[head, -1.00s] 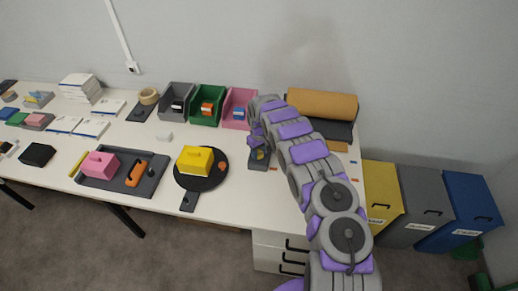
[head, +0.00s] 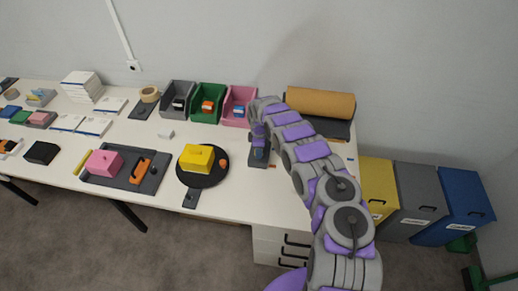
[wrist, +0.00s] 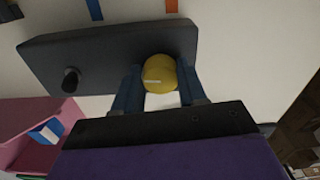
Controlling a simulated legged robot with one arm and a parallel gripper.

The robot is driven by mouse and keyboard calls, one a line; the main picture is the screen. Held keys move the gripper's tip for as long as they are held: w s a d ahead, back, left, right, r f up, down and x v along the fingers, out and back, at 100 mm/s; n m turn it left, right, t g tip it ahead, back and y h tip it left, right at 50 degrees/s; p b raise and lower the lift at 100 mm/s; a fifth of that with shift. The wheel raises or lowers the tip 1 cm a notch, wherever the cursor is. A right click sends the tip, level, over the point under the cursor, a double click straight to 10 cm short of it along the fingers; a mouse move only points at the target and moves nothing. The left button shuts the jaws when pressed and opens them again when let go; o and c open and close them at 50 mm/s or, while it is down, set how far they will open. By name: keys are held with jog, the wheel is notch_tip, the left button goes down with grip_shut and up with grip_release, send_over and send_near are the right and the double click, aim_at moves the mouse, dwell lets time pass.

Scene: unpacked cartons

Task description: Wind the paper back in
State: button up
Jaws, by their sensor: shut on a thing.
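A brown paper roll (head: 320,102) lies on a dark holder (head: 340,129) at the back right of the table, partly behind my arm. My gripper (head: 259,149) is left of it, low over a small dark base plate (head: 258,164). In the wrist view, my gripper (wrist: 160,82) has its two blue fingers on either side of a round yellow knob (wrist: 159,70) and is shut on it. The knob sits on the dark plate (wrist: 105,55), which also carries a black peg (wrist: 71,79). Any loose end of the paper is hard to make out.
Grey, green and pink bins (head: 238,105) stand behind my gripper; the pink bin (wrist: 35,135) is also in the wrist view. A black turntable (head: 202,178) with a yellow block (head: 197,158) is to the left. Yellow, grey and blue waste bins (head: 462,207) stand right of the table.

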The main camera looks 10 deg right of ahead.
jog(key=shift+w+r+n, duration=0.1)
jog(key=shift+n, duration=0.7)
jog(key=o, duration=1.1)
jog(key=shift+c, duration=0.2)
notch_tip(320, 180, up, 17)
jog(key=p, duration=0.1)
jog(key=shift+r, duration=0.1)
